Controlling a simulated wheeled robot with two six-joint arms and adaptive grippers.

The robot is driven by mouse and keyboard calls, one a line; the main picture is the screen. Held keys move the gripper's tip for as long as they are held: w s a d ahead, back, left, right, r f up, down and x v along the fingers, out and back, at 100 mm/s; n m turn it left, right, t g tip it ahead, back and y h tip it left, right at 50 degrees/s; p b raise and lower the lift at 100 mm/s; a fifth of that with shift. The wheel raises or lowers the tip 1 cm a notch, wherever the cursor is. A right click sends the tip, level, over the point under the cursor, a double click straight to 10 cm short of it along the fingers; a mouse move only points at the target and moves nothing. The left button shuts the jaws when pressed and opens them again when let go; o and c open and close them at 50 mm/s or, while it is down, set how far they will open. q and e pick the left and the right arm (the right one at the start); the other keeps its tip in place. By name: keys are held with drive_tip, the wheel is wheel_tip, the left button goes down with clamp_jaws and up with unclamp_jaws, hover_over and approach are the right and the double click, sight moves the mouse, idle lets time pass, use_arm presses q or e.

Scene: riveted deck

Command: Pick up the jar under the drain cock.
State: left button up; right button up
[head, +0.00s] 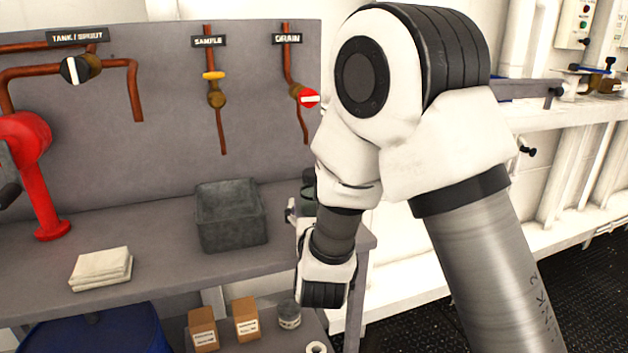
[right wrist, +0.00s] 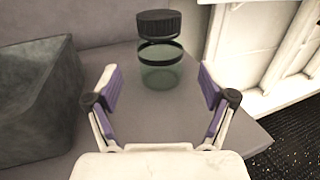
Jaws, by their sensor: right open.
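The jar is greenish clear glass with a black ribbed lid and a dark band. It stands upright on the bench in the right wrist view (right wrist: 161,68). In the head view the jar (head: 309,186) is mostly hidden behind my right arm, below the drain cock (head: 308,97) with its red and white handle. My right gripper (right wrist: 157,84) is open and empty, its two purple-padded fingers spread to either side, just short of the jar. In the head view most of this gripper is hidden by its own wrist. My left gripper is not in view.
A grey stone-like bin (head: 231,216) stands left of the jar; it also fills the left of the right wrist view (right wrist: 38,100). Folded cloths (head: 101,268) and a red fixture (head: 40,180) are further left. The bench's right edge is close to the jar.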

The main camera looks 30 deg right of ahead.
drive_tip(key=p+x, duration=0.2)
drive_tip(key=shift+w+d+r+p, duration=0.25)
drive_tip(key=shift+p, duration=0.1)
drive_tip(key=shift+w+d+f+b, duration=0.3)
drive_tip(key=shift+w+d+b, duration=0.05)
drive_tip(key=shift+w, duration=0.25)
drive_tip(key=x, duration=0.5)
drive_tip(key=shift+w+d+f, duration=0.15)
drive_tip(key=shift+w+f, duration=0.1)
drive_tip(key=shift+w, duration=0.1)
drive_tip(key=shift+r, duration=0.1)
drive_tip(key=c, duration=0.4)
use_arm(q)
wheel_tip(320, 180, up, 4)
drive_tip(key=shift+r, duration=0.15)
use_arm(e)
drive_tip(key=c, duration=0.8)
